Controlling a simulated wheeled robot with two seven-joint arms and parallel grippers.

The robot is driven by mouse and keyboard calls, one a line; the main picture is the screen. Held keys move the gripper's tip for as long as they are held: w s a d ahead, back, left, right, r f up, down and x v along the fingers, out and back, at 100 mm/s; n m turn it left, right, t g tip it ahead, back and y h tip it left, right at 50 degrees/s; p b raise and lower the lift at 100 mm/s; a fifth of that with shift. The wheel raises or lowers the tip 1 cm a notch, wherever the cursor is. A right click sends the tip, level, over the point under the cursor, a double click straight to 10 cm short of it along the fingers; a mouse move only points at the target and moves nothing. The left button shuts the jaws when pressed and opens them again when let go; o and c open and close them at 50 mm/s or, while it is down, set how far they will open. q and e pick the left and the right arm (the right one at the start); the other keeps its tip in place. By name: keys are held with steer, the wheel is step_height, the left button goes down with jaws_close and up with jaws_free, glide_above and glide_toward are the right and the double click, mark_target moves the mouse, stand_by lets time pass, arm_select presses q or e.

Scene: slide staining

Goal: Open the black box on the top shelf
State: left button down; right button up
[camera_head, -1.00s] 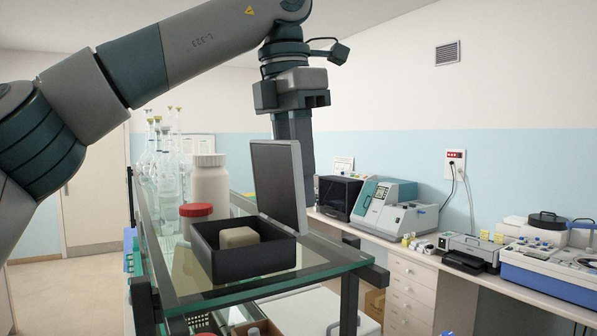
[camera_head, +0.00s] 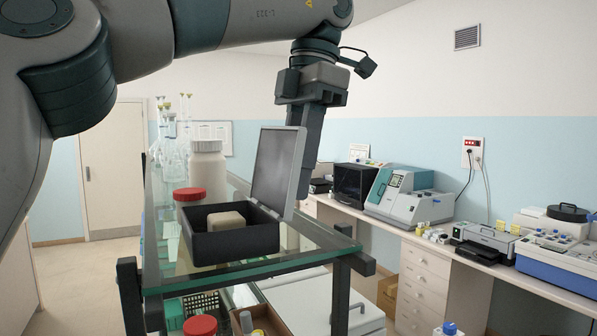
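The black box (camera_head: 236,245) sits on the glass top shelf (camera_head: 171,278). Its lid (camera_head: 276,168) stands raised, tilted a little back past upright, with its grey inner face showing. A beige block (camera_head: 226,220) lies inside the box. My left gripper (camera_head: 305,165) reaches down from above, just behind the right edge of the lid. The lid hides part of its fingers, so I cannot tell if they are open, shut or touching the lid. My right gripper is not in view.
Bottles and a tray (camera_head: 262,326) are on the level below. A bench with lab machines (camera_head: 409,195) runs along the right.

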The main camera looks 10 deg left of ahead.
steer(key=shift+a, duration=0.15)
arm_select(q)
steer(key=shift+f, duration=0.1)
steer(key=c, duration=1.4)
jaws_free()
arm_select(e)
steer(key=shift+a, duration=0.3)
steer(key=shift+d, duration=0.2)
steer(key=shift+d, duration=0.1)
